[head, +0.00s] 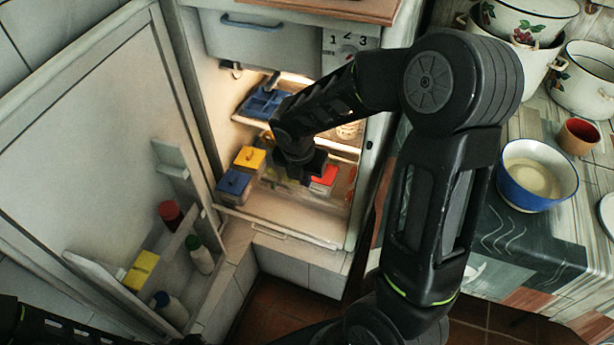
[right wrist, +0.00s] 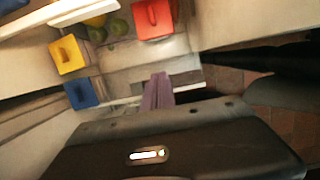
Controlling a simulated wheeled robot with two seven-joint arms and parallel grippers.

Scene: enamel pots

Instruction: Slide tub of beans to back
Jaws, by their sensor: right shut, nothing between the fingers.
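Lidded tubs stand on a low shelf in the open fridge: one with a blue lid (head: 234,182), one with a yellow lid (head: 250,158) behind it, and one with a red lid (head: 324,178) to the right. The right wrist view also shows the blue lid (right wrist: 80,92), yellow lid (right wrist: 67,54) and red lid (right wrist: 152,18). I cannot tell which tub holds the beans. My right gripper (right wrist: 159,80) is shut and empty, in front of the shelf's tubs in that view. In the head view my wrist hides part of the shelf. My left gripper is out of view.
Green round items (right wrist: 118,27) lie between the tubs. A blue container (head: 265,102) sits on the shelf above. The open fridge door (head: 90,130) stands at left, with bottles in its racks. A counter with a blue bowl (head: 537,176) and enamel pots is at right.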

